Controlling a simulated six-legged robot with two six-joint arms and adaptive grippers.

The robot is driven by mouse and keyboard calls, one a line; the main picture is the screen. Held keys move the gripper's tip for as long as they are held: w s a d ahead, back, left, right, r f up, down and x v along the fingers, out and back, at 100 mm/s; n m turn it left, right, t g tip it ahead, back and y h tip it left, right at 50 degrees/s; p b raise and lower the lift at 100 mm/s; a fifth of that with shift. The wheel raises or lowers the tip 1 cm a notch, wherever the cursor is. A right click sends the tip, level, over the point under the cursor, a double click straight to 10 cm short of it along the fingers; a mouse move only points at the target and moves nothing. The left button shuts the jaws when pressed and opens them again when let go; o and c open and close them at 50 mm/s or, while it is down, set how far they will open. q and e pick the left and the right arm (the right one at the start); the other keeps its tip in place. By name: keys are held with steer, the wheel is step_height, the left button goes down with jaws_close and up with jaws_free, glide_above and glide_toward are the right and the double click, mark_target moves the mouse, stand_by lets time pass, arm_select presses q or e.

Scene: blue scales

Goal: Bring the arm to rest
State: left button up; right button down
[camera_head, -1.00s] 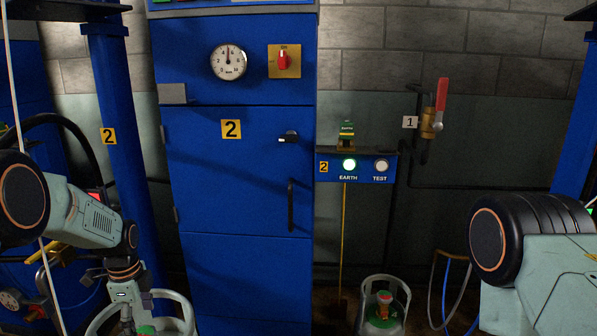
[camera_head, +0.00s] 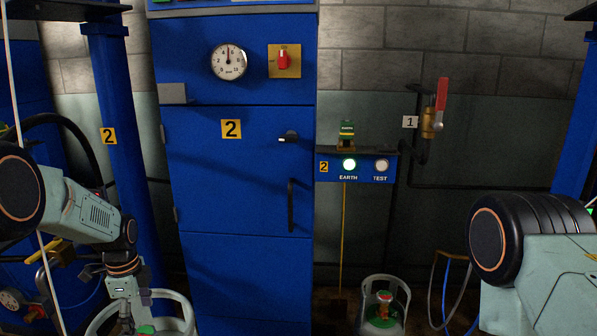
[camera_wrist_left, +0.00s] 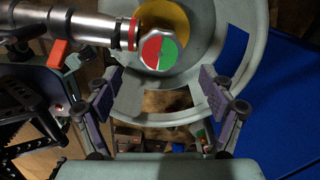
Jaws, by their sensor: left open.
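My left arm (camera_head: 85,215) comes in from the left and bends down at the wrist. My left gripper (camera_wrist_left: 155,97) is open in the left wrist view, with its two fingers wide apart and nothing between them. Below it is a grey ring-shaped collar (camera_wrist_left: 230,42) around a cylinder top with a round red and green knob (camera_wrist_left: 159,49). The knob lies beyond the fingertips, and I cannot tell the exact gap. In the head view the left fingers are mostly cut off by the bottom edge. My right arm (camera_head: 535,260) shows at the lower right; its gripper is outside the view.
A blue cabinet (camera_head: 235,200) with a gauge (camera_head: 228,62) and red switch (camera_head: 284,60) stands ahead. Right of it are an EARTH/TEST panel (camera_head: 355,168), a red-handled valve (camera_head: 441,100) and another collared cylinder (camera_head: 384,310). A blue post (camera_head: 120,130) stands behind my left arm.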

mark_target(143, 332)
arm_select(q)
step_height(143, 332, down, 5)
steer(key=shift+r, duration=0.1)
steer(key=shift+n, duration=0.7)
steer(key=shift+r+n, duration=0.15)
steer(key=shift+n, duration=0.65)
steer(key=shift+w+n, duration=0.1)
steer(key=shift+n, duration=1.1)
steer(key=n, duration=0.5)
steer(key=shift+a+p, duration=0.15)
steer(key=shift+p, duration=0.2)
steer(key=n, duration=0.6)
steer(key=shift+w+a, duration=0.1)
steer(key=n, duration=0.5)
steer(key=shift+a, duration=0.1)
steer(key=shift+n, duration=0.3)
